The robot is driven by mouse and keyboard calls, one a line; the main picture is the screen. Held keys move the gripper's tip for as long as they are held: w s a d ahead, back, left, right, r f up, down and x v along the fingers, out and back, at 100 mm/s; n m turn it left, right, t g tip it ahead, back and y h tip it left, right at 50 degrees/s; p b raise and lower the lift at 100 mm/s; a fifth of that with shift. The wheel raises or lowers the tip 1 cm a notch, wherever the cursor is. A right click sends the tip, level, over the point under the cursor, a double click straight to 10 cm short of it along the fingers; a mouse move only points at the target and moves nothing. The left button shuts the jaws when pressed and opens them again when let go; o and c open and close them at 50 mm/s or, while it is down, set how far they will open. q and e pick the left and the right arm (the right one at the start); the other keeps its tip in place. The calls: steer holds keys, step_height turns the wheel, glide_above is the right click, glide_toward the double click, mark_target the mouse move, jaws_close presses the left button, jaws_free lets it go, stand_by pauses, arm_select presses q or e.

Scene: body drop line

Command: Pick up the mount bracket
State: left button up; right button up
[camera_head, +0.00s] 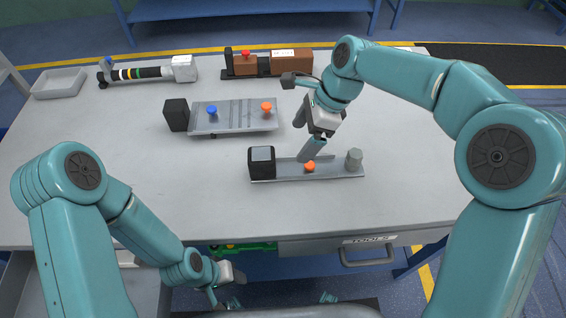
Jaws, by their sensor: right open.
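A long grey channel-shaped piece (335,169) lies on the table near its front edge; it looks like the mount bracket, though nothing labels it. It carries a black block (262,162) at its left end, an orange knob (310,166) in the middle and a grey cylinder (354,158) at its right end. My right gripper (306,143) is open, pointing down at the middle of this piece, with one finger in front of its back edge. Contact cannot be told. My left gripper (226,290) is low in front of the table, partly hidden; its jaws are unclear.
Behind lies a grey plate (235,117) with blue and orange knobs and a black block. Along the back are a striped black rod (140,73), a brown-and-black assembly (265,64) and an empty tray (59,84). A drawer (335,243) labelled TOOLS is below the front edge.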

mark_target(280, 170)
steer(key=b+x, duration=0.1)
steer(key=x, duration=1)
steer(key=shift+a+f, duration=0.1)
steer(key=shift+f, duration=0.1)
steer(key=shift+r, duration=0.1)
steer(key=c, duration=1.6)
